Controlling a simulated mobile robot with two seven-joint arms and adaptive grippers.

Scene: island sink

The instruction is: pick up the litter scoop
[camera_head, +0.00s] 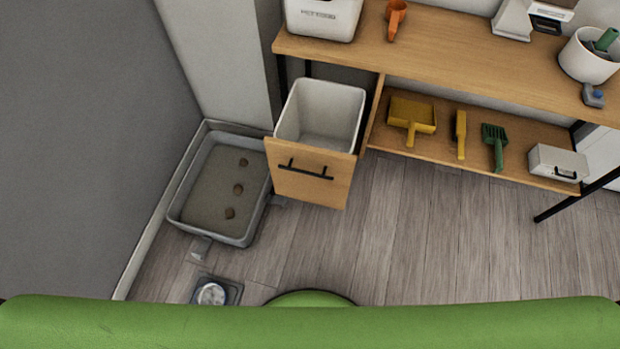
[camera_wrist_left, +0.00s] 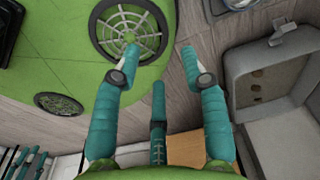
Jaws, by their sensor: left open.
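A green slotted scoop (camera_head: 495,146), the likeliest litter scoop, lies on the lower wooden shelf, between the yellow brush and a small white box. An orange scoop-like tool (camera_head: 396,20) lies on the top board. My left gripper (camera_wrist_left: 158,54) shows only in the left wrist view, with its teal fingers spread and nothing between them. It hangs over the floor near my green base; the grey litter tray (camera_wrist_left: 240,85) is to its right in that view. No scoop can be made out there. Neither gripper is visible in the head view.
The litter tray (camera_head: 184,213) holds several brown clumps. Beside it, an open drawer (camera_head: 309,178) with a white bin (camera_head: 341,101) juts out. A yellow dustpan (camera_head: 412,116) and yellow brush (camera_head: 461,135) share the shelf. The floor before the shelf is clear.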

